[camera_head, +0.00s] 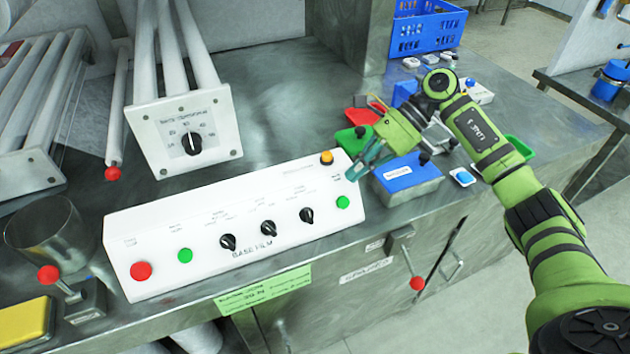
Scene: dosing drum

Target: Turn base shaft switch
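A long white control box (240,222) labelled "BASE FILM" lies on the metal bench. It has three black rotary switches: left (228,241), middle (268,228) and right (307,215). The small labels above them are too small to read, so I cannot tell which is the shaft switch. My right gripper (362,166) hangs just beyond the right end of the box, pointing down-left, apart from the switches. Its teal fingertips overlap from this angle, and I cannot tell how far apart they are. I see nothing held in it. My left gripper is not in view.
The box also has a red button (141,271), green buttons and an orange one (326,157). A white dial box (186,130) stands behind. A blue box (407,178) and coloured trays lie near my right gripper. A metal cup (48,235) and red-knobbed levers are at left.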

